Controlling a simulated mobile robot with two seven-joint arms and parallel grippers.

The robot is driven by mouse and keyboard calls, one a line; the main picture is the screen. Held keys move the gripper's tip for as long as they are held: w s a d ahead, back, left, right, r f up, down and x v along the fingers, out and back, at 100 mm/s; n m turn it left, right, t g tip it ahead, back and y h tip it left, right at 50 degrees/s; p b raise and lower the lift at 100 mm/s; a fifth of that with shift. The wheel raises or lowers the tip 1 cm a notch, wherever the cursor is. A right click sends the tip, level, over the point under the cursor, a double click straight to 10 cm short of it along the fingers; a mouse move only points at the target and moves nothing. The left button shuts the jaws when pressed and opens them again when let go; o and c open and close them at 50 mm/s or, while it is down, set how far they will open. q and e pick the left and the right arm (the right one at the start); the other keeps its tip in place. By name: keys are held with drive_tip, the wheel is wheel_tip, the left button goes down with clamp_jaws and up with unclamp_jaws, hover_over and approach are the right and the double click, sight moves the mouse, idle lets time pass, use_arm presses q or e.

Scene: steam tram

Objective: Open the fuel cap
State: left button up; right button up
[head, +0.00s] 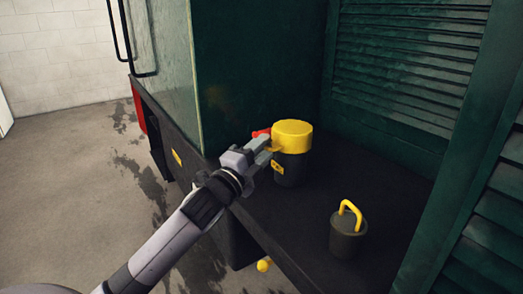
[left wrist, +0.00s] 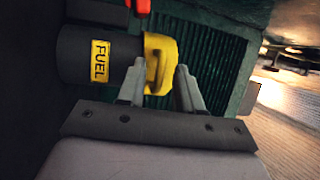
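The yellow fuel cap (head: 293,135) sits on top of a dark cylindrical fuel filler (head: 291,168) on the tram's dark ledge. In the left wrist view the yellow cap (left wrist: 163,45) shows sideways, beside the filler's yellow FUEL label (left wrist: 100,60). My left gripper (head: 268,147) is at the cap's near left side. In the left wrist view its two fingers (left wrist: 160,72) stand apart, with a yellow part of the cap between their tips. I cannot tell whether they touch it. My right gripper is not in view.
A small red part (head: 262,132) is just left of the cap. Green louvred panels (head: 400,75) rise behind and to the right. Open floor (head: 60,190) lies left.

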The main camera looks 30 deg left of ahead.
use_arm(q)
clamp_jaws()
idle(1.4)
